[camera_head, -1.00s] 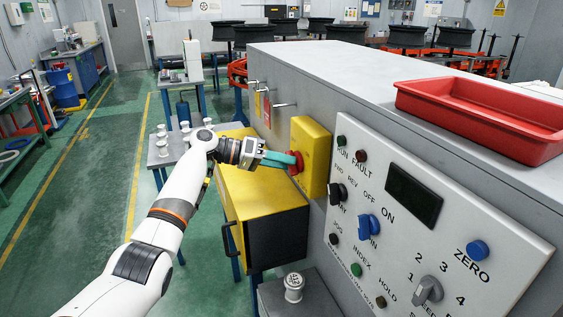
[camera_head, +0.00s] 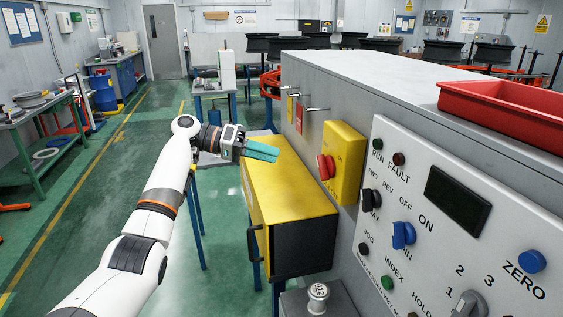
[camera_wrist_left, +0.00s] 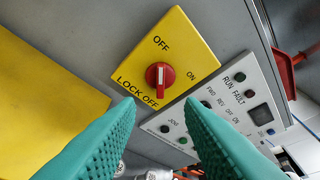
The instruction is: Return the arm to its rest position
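My left arm (camera_head: 150,215) reaches in from the lower left of the head view. Its left gripper (camera_head: 277,153) has teal fingers and hangs in the air over the yellow cabinet, to the left of the red rotary switch (camera_head: 326,167) and apart from it. In the left wrist view the two teal fingertips (camera_wrist_left: 160,106) stand apart with nothing between them. My right gripper is in neither view.
The grey machine housing (camera_head: 400,85) and its white control panel (camera_head: 440,245) fill the right side. A yellow cabinet (camera_head: 285,180) stands below the gripper. A red tray (camera_head: 500,105) lies on top of the housing. Green floor (camera_head: 90,200) is clear on the left.

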